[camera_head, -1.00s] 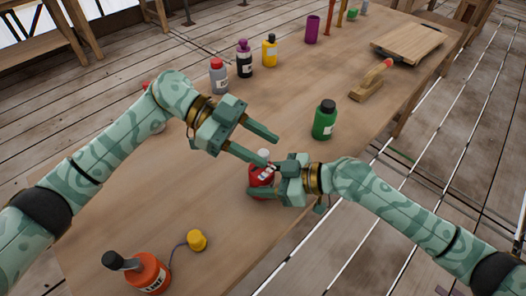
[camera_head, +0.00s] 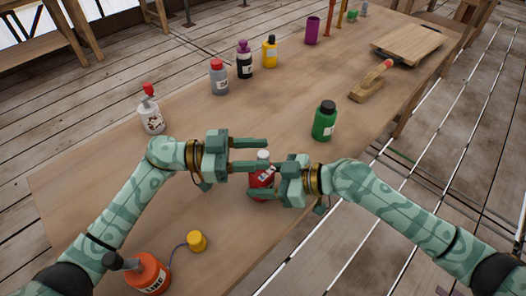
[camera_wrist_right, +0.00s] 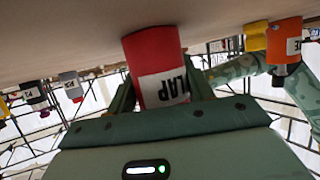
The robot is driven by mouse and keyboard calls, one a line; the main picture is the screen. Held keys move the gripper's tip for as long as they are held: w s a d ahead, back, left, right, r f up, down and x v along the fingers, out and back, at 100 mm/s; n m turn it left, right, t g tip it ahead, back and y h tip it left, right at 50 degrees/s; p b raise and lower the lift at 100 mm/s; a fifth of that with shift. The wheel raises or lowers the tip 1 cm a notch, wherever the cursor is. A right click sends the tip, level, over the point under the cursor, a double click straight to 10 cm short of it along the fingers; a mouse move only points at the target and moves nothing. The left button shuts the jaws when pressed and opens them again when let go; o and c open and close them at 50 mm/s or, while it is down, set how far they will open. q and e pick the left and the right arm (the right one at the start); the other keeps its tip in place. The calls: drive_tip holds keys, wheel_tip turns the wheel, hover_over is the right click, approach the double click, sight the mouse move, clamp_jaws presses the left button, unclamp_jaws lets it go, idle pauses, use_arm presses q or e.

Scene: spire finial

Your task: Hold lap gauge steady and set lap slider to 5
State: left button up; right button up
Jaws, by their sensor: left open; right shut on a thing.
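The lap gauge is a small red bottle-like body (camera_head: 258,179) with a white top (camera_head: 263,155), standing mid-table. In the right wrist view the red body (camera_wrist_right: 153,54) shows upside down with a white label reading LAP. My right gripper (camera_head: 264,184) is shut on the red body from the right. My left gripper (camera_head: 266,154) is open, its two fingers pointing right, with the white top close to the lower finger. I cannot tell whether they touch. The slider and its setting are too small to read.
An orange LINE bottle (camera_head: 148,274) with a yellow cap (camera_head: 197,240) on a cord stands at the near left. A green bottle (camera_head: 324,121) stands right of the grippers. A white bottle with red top (camera_head: 151,118) and several other bottles stand farther back. The table between is clear.

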use_arm(q)
drive_tip(key=shift+d, duration=0.9)
clamp_jaws()
drive_tip(key=shift+s+a, duration=0.55)
unclamp_jaws()
drive_tip(key=a, duration=1.2)
drive_tip(key=shift+s, duration=0.15)
